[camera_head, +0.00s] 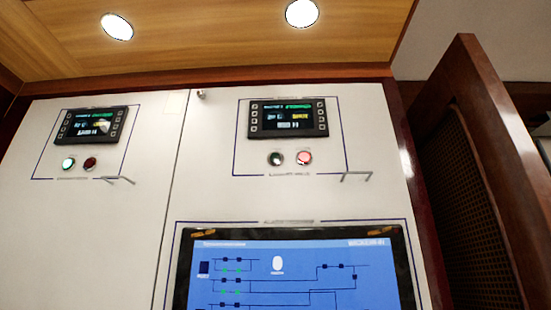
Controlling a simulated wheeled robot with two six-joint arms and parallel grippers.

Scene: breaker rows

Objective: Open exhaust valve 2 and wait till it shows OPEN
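A white panel wall fills the view. On it is a large screen (290,270) with a blue diagram of lines, dark squares and some green marks; its lower part is cut off. A second display unit (91,125) at left has a green-white lit button (69,163) and a dark red button (90,163) below. The lettering is too small to read, so I cannot tell which item is exhaust valve 2. Neither gripper shows.
Small metal handles (356,176) stick out below the right unit, with another (118,180) below the left one. A brown wooden frame with a dark mesh panel (475,210) stands at right. The wooden ceiling (210,40) holds two round lamps.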

